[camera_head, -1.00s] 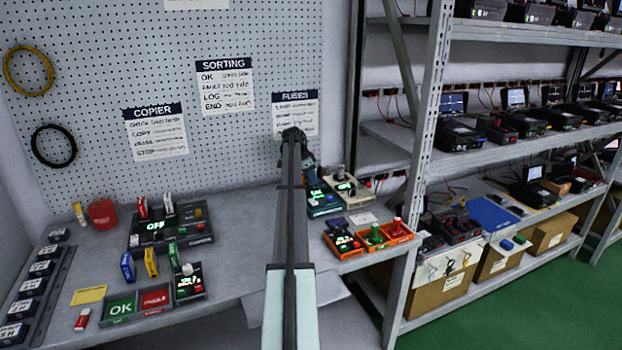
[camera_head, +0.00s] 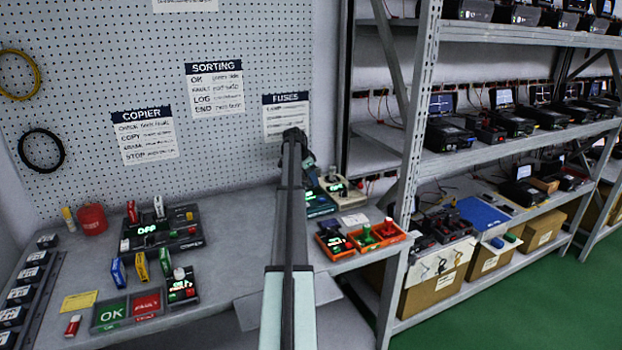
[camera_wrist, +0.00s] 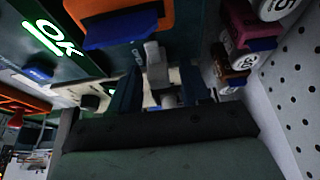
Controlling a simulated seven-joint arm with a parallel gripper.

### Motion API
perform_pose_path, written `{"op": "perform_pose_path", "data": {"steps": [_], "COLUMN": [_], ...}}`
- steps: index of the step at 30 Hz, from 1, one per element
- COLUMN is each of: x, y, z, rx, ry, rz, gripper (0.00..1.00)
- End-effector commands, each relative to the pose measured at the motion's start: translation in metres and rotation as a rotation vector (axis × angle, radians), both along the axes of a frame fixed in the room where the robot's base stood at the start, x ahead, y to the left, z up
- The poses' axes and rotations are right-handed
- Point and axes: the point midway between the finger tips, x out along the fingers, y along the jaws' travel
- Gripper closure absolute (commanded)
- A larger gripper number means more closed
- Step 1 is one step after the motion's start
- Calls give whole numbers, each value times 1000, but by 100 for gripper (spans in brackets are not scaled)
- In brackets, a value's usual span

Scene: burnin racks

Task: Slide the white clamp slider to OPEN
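In the wrist view a pale grey-white upright piece (camera_wrist: 155,66), which looks like the clamp slider, stands on a dark teal box (camera_wrist: 110,55) with a lit green OK display. My gripper (camera_wrist: 160,92) has its two dark fingers apart, one on each side of this piece; I cannot tell whether either touches it. In the head view my gripper (camera_head: 308,162) is small and partly hidden by my arm, above the teal box (camera_head: 320,209) at the back of the bench. The slider cannot be made out there.
A cream box (camera_head: 349,196) with a green display stands right beside the teal one. A pegboard (camera_head: 90,85) rises behind. A shelf post (camera_head: 416,130) stands at the right.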

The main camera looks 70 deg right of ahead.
Motion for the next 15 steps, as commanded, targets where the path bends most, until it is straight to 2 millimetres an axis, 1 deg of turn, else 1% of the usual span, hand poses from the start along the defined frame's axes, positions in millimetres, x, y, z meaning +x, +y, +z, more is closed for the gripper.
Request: {"op": "perform_pose_path", "data": {"steps": [5,8,11,15], "x": [1,3,6,13], "y": [1,2,5,12], "z": [1,6,17,42], "rx": [1,1,-1,-1], "ry": [-1,-1,-1,-1], "rz": [0,0,0,2], "gripper": [53,53,53,53]}}
